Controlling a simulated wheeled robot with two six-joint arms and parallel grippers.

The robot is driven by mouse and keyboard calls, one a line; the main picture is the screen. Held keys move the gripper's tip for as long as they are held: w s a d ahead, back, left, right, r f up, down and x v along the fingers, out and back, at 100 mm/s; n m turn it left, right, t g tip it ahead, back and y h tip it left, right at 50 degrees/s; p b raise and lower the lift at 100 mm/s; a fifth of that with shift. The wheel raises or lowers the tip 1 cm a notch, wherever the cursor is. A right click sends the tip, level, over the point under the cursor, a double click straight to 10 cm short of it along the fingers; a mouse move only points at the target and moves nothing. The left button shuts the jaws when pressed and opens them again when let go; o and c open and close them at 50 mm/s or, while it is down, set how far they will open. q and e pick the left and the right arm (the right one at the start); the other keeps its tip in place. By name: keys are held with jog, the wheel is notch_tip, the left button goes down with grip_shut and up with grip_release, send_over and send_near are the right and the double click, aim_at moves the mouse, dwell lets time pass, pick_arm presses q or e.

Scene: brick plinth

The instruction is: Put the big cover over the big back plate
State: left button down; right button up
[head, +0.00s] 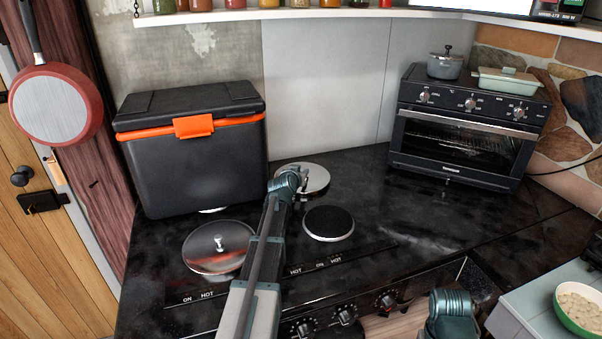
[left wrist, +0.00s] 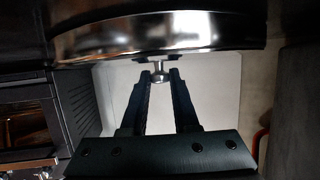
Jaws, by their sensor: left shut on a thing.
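My left gripper (head: 290,184) is shut on the knob of a round silver cover (head: 314,178) at the back of the black stove top. In the left wrist view the cover's shiny rim (left wrist: 160,38) fills the top, and its knob sits between the fingertips (left wrist: 159,78). A second silver cover (head: 218,248) with an upright knob lies at the front left.
A black cooler box (head: 195,160) with an orange latch stands at the back left, close to the held cover. A bare dark plate (head: 328,223) lies at the front right. A toaster oven (head: 466,135) stands at the right. The black counter between them is clear.

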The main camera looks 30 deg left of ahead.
pick_arm(q)
jog(key=shift+s+d+f+b, duration=0.15)
jog(key=shift+s+f+b, duration=0.05)
jog(key=shift+f+b, duration=0.15)
dwell(0.3)
jog(key=c, duration=0.6)
grip_release()
jog(key=shift+d, duration=0.1)
jog(key=shift+s, duration=0.1)
jog(key=p+v, duration=0.2)
jog(key=v, duration=0.4)
jog(key=p+v, duration=0.3)
jog(key=v, duration=0.4)
jog(key=shift+s+r, duration=0.2)
jog(key=shift+r, duration=0.15)
